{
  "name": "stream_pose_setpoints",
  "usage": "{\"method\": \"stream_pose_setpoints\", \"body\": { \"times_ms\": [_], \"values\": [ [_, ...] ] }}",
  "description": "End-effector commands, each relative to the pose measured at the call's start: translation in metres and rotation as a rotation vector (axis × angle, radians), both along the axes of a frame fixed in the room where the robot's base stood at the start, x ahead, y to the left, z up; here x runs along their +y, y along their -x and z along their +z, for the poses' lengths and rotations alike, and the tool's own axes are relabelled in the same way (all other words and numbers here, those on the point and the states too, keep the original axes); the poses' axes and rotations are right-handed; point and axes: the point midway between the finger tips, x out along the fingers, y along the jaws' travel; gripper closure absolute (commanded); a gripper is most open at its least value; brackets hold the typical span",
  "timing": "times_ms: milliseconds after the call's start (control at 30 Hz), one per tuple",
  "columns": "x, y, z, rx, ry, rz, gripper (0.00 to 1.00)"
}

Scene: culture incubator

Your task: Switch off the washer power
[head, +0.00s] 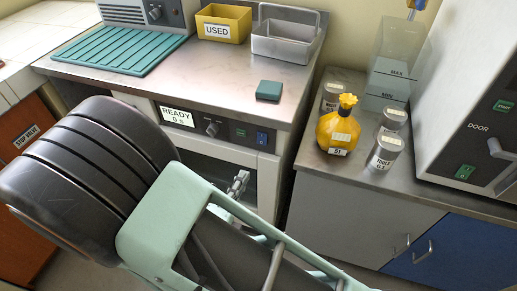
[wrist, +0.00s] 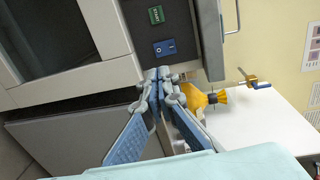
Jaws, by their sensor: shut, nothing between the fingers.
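The washer (head: 225,152) is built in under the steel counter, with a dark control panel on its front. A blue rocker switch (head: 262,138) sits at the panel's right end; it also shows in the wrist view (wrist: 164,47). A green button (head: 241,132) is left of it, then a knob (head: 211,129) and a lit display (head: 177,117) reading "READY 0 s". My gripper (wrist: 160,74) is shut and empty, its tips just below the blue switch in the wrist view. In the head view my gripper (head: 240,180) is below the panel. I cannot tell which side of the switch is pressed.
A teal block (head: 269,90), a yellow "USED" bin (head: 223,24) and a steel basin (head: 284,42) stand on the counter. On the right, a yellow bottle (head: 337,128) and several labelled jars stand on a lower top. A white device (head: 480,90) with a door handle is at the far right.

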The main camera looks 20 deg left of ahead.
Motion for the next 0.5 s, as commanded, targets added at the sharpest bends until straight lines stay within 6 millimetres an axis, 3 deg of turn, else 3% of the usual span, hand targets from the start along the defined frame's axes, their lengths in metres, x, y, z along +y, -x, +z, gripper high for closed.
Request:
{"method": "stream_pose_setpoints", "body": {
  "times_ms": [500],
  "values": [
    [-0.009,-0.102,-0.015,0.000,-0.002,-0.003,1.00]
  ]
}}
